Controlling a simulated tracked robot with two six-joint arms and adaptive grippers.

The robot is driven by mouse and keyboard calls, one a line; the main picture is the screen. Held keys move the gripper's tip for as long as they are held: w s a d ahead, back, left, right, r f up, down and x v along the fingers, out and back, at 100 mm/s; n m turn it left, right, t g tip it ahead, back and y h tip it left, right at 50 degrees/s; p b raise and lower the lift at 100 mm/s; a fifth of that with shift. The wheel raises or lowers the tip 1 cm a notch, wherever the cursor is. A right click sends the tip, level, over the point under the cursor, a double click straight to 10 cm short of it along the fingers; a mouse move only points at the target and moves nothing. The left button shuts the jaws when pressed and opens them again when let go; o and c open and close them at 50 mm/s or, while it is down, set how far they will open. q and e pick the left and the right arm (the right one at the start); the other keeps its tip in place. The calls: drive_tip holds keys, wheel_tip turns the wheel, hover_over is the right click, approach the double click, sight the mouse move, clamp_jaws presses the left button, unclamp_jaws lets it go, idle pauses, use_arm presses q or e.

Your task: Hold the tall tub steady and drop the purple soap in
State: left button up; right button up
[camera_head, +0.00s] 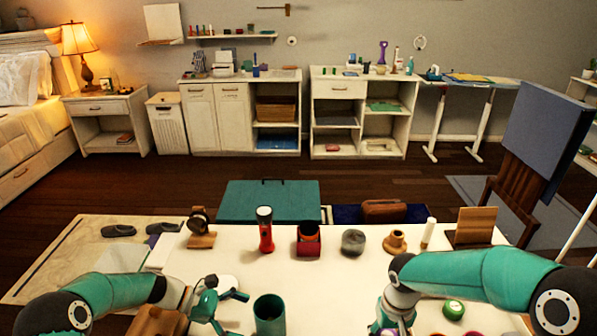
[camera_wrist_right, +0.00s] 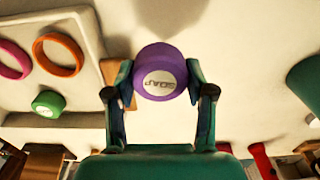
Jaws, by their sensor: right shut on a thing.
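The tall teal tub (camera_head: 269,318) stands upright at the table's front, its open top facing up. My left gripper (camera_head: 236,313) is just left of it, with its fingers spread towards it and a gap apparently between them and the tub. My right gripper (camera_wrist_right: 160,88) is shut on the purple soap (camera_wrist_right: 160,70), a round piece with a lettered label, held between the fingertips. In the head view, the right gripper is at the bottom edge, right of the tub, and only a bit of purple shows there. A teal shape at the right edge of the wrist view may be the tub.
A green round soap (camera_head: 453,310) lies on the right, near orange (camera_wrist_right: 58,54) and pink (camera_wrist_right: 14,59) rings on a pale tray. A red flashlight (camera_head: 265,232), a red box (camera_head: 308,240) and a grey round item (camera_head: 353,242) stand along the back. The table between tub and right gripper looks clear.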

sight(260, 323)
use_arm(q)
drive_tip(key=b+x, duration=0.1)
drive_tip(key=x, duration=0.4)
drive_tip(key=shift+f, duration=0.1)
use_arm(e)
drive_tip(key=shift+f, duration=0.8)
use_arm(q)
drive_tip(key=shift+b+x, duration=0.55)
drive_tip(key=shift+x, duration=0.35)
use_arm(e)
drive_tip(key=shift+f, duration=0.3)
use_arm(q)
drive_tip(key=c, duration=0.8)
use_arm(e)
drive_tip(key=shift+w, duration=0.1)
